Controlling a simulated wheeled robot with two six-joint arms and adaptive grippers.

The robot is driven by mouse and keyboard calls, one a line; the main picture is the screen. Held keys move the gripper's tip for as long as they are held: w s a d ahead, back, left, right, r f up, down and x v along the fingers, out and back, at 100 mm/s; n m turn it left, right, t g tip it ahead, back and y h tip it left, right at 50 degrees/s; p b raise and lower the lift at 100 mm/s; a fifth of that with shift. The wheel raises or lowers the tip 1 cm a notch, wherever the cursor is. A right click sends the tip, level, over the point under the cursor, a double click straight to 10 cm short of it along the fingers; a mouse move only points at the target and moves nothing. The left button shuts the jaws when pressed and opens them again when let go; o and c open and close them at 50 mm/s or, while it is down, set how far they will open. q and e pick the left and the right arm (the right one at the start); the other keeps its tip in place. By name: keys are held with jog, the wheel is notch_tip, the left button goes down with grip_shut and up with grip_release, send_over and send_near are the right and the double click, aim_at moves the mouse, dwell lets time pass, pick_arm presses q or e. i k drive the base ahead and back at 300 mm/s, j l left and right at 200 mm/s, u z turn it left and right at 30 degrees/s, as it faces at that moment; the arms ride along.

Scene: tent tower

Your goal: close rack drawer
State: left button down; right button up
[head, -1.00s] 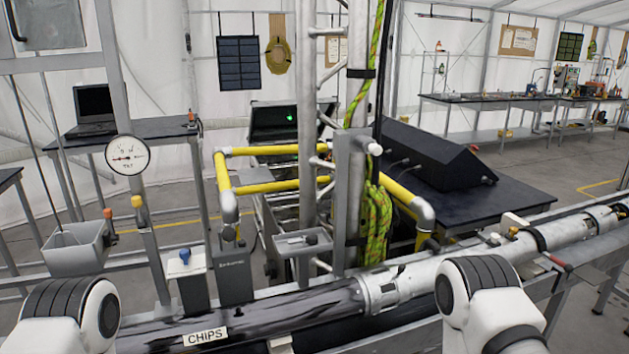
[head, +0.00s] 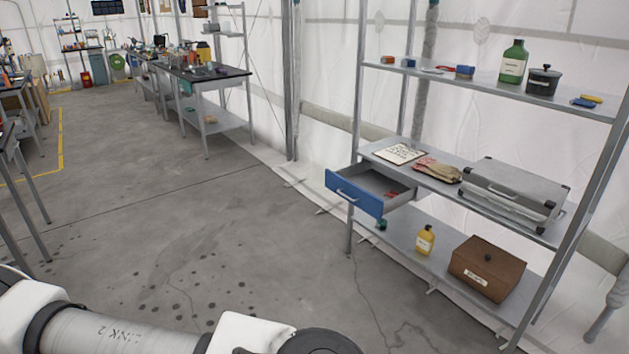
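The rack drawer (head: 353,193) has a blue front with a pale handle and a grey tray. It is pulled out to the left from under the middle shelf of the metal rack (head: 361,120). A small red item lies inside it. Neither of my grippers shows in the head view. Only links of one of my arms show along the bottom left edge, well apart from the drawer.
The middle shelf holds a paper sheet (head: 400,153), gloves (head: 438,170) and a silver case (head: 512,192). A yellow bottle (head: 425,240) and a brown box (head: 486,268) stand on the bottom shelf. The floor (head: 215,240) left of the rack is clear. Workbenches (head: 205,76) stand at the back left.

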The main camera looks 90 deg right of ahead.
aim_at(364, 183)
jog(key=z, duration=3.15)
jog(key=i+j+z, duration=0.15)
jog(key=i+z, duration=0.25)
jog(key=i+j+z, duration=0.15)
jog(key=z, duration=0.2)
jog(key=i+j+z, duration=0.2)
jog(key=j+z, duration=0.2)
jog(key=i+j, duration=0.2)
jog(key=j, duration=0.15)
jog(key=i+j+z, duration=0.1)
jog(key=j, duration=0.3)
jog(key=i+j, duration=0.5)
jog(key=j, duration=0.25)
jog(key=i+z, duration=0.05)
